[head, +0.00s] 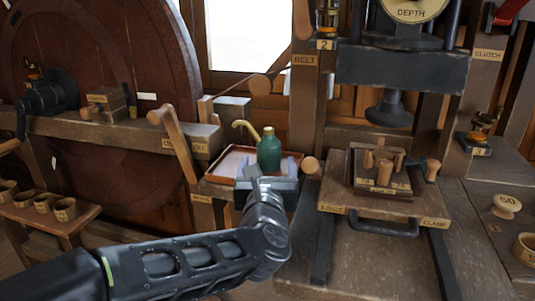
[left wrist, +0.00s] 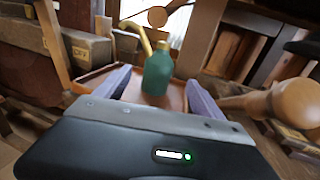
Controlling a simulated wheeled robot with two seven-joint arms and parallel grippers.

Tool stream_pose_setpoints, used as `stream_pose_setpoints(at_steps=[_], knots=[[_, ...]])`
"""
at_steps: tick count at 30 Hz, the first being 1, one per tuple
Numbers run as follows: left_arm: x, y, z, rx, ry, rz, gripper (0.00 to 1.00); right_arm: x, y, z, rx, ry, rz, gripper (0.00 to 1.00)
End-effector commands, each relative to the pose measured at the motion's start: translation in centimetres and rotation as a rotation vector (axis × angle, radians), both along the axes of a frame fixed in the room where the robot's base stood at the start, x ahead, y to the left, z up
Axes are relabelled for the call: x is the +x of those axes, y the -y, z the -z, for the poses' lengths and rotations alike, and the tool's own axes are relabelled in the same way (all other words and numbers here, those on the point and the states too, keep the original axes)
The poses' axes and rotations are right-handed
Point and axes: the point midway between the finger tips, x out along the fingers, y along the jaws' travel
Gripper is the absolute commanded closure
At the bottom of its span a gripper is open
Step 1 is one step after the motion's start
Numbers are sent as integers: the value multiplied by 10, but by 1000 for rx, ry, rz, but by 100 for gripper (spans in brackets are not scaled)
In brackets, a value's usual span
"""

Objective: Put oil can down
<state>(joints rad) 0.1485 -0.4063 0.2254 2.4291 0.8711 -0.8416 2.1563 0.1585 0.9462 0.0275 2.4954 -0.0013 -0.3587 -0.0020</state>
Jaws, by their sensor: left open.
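The oil can (head: 269,149) is green with a brass cap and a curved brass spout pointing left. It stands upright on a shallow reddish-brown tray (head: 222,181) with a pale inside. My left gripper (head: 270,183) is at the tray's near side, just in front of the can. In the left wrist view the oil can (left wrist: 158,70) stands between the two open fingers of the left gripper (left wrist: 150,88), with space on both sides. The tray (left wrist: 90,77) shows beneath it there. My right gripper is not in view.
A wooden lever (head: 175,143) rises left of the tray, beside the on/off label. A round wooden knob (head: 311,166) sits close on the right; it also looms large in the left wrist view (left wrist: 293,103). Farther right is a wooden clamp block (head: 384,205) under a press.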

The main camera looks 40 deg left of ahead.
Motion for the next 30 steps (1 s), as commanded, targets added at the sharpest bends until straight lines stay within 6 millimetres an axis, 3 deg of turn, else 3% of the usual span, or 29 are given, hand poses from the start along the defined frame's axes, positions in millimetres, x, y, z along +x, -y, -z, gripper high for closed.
stream_pose_setpoints(at_steps=[7,15,25,30], knots=[[1,-1,0,4,-1,-1,21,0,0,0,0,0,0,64],[21,-15,0,4,-3,-2,21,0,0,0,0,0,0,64],[23,-16,0,6,-2,-1,21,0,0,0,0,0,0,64],[39,-27,2,5,-5,-2,21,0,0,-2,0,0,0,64]])
